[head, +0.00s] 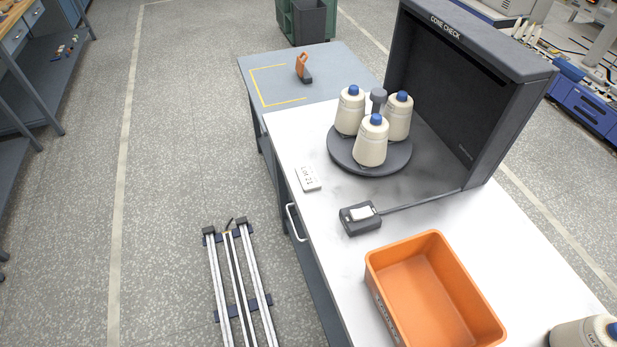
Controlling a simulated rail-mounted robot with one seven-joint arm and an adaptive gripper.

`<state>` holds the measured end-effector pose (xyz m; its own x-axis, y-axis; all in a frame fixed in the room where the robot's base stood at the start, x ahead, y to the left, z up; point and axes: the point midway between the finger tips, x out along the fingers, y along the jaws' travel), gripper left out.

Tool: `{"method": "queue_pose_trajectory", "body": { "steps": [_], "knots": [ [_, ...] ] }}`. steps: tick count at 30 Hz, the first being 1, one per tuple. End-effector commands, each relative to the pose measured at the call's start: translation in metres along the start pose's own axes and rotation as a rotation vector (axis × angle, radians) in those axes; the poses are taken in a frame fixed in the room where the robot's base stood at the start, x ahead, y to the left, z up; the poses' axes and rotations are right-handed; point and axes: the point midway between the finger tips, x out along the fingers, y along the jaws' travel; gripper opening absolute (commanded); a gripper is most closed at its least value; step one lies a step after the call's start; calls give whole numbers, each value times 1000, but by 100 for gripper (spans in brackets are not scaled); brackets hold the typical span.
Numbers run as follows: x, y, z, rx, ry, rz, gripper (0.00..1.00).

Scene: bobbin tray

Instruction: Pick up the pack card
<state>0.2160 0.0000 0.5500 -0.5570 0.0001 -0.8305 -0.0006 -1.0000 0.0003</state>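A small pale card (308,179) with dark print that looks like "Lot 21" is at the left edge of the white table, left of the turntable. It is the only loose card-like thing I see on the bare table top; I cannot read the words "pack card" on it. A dark box (361,218) with a white face on top sits in front of the turntable, and I cannot tell whether that face is a separate card. My gripper is not in view.
Several cream cones (370,142) with blue tops stand on a dark round turntable (341,160) before the "Cone check" booth (440,85). An orange bin (468,300) is at the front. Another cone (582,334) stands front right. An orange-and-black tool (303,68) is on the grey table.

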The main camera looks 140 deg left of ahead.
Motion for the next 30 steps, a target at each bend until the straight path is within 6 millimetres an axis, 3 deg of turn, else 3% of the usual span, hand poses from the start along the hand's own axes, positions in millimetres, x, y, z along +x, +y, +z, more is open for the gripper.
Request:
{"method": "queue_pose_trajectory", "body": {
  "steps": [12,13,18,21,30],
  "knots": [
    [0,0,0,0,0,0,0],
    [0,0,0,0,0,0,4],
    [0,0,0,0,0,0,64],
    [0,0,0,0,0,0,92],
    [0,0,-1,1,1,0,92]
  ]
}}
